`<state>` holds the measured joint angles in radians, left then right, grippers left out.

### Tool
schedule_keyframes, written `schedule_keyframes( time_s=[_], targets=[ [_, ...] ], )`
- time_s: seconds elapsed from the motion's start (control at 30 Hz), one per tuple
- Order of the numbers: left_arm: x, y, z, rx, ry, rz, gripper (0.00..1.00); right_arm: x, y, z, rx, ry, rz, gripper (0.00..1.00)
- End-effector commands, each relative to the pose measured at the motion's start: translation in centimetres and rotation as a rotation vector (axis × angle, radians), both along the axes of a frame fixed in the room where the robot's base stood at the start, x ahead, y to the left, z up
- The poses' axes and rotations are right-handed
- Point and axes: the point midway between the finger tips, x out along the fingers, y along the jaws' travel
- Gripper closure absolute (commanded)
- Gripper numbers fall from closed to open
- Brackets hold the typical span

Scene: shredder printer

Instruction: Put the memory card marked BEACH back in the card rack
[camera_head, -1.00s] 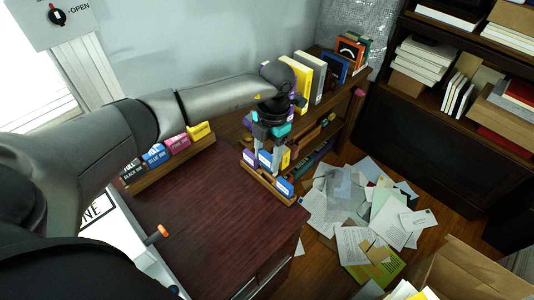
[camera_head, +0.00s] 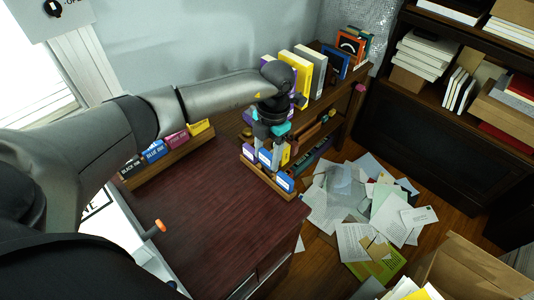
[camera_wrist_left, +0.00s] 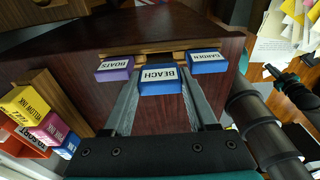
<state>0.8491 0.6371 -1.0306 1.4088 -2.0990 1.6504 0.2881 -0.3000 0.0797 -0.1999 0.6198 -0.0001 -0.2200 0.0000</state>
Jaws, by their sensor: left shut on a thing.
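The memory card marked BEACH (camera_wrist_left: 159,79) is blue with a white label. My left gripper (camera_wrist_left: 160,92) is shut on it, one finger on each side. In the head view my left gripper (camera_head: 268,158) points down over the wooden card rack (camera_head: 277,188) on the desk's far right corner. In the wrist view, the purple BOATS card (camera_wrist_left: 114,69) is left of BEACH and the blue GARDEN card (camera_wrist_left: 207,62) right of it. Wooden rack slots (camera_wrist_left: 150,55) show just behind BEACH. I cannot tell whether BEACH touches the rack.
A second wooden rack holds ink boxes, including a yellow one (camera_head: 199,128), at the desk's back left. The red-brown desk top (camera_head: 215,195) is mostly clear. A shelf with books (camera_head: 312,70) stands behind the rack. Papers (camera_head: 350,205) litter the floor at right.

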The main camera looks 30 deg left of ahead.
Motion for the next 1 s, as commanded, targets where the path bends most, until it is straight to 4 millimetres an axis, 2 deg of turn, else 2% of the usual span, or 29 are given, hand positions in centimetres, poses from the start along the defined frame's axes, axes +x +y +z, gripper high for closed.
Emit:
schedule_keyframes(
  time_s=[0.47,1.0],
  targets=[
    [0.0,0.0,-0.1,0.0,0.0,0.0,1.0,0.1,0.0,0.0,0.0,-0.001,0.0,1.0],
    [0.0,0.0,-1.6,0.0,0.0,0.0,1.0,0.1,0.0,-1.2,0.0,-0.001,0.0,1.0]
  ],
)
